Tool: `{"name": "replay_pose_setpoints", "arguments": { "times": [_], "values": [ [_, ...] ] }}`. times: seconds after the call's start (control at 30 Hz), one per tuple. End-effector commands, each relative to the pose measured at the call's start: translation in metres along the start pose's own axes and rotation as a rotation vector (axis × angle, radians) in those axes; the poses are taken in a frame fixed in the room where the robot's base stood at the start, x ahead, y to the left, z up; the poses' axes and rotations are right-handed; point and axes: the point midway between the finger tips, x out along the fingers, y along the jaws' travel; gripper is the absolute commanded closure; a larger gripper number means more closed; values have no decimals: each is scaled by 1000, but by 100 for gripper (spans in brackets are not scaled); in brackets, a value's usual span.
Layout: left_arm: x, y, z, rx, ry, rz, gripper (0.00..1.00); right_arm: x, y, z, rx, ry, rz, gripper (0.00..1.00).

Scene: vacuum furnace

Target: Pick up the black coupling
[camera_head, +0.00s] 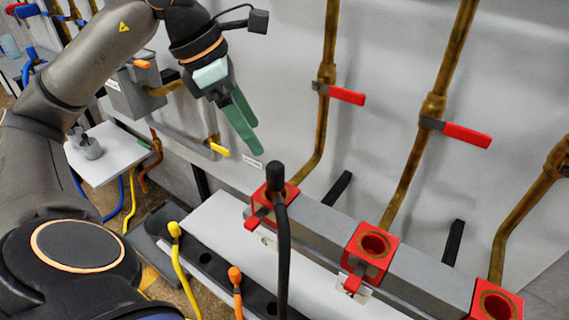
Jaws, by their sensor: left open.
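The black coupling (275,178) is a dark upright cylinder with a black hose (283,250) running down from it. It shows in front of the leftmost red socket (291,194); I cannot tell whether it sits in that socket or only overlaps it. My left gripper (255,138) has green fingers. It is open and empty, above and slightly left of the coupling in the picture, apart from it. My right gripper is not in view.
A red socket (387,250) stands in the middle of the grey rail, with another (508,299) at the right. Yellow (174,229) and orange (235,274) couplings stand in a black holder. Brass pipes with red-handled valves (347,95) line the wall behind.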

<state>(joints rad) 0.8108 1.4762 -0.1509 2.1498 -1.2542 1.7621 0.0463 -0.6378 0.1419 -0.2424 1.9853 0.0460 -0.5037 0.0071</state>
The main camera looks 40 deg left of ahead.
Motion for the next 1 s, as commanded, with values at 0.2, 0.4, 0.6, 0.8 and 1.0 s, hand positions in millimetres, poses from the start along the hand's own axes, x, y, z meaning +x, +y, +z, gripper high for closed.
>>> {"name": "replay_pose_setpoints", "arguments": {
  "times": [0.2, 0.4, 0.6, 0.8, 1.0],
  "values": [
    [44, -1, -1, 2, 1, -6, 22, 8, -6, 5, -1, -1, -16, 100],
    [60, -1, 0, 2, -1, -6, 22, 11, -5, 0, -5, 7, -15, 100],
    [87, -1, -4, 1, 2, -9, 22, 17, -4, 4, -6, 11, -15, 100],
    [108, -1, -3, 2, -1, -7, 22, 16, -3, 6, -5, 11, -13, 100],
    [110, 0, -3, 2, -3, -5, 22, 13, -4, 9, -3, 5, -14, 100]
  ]
}}
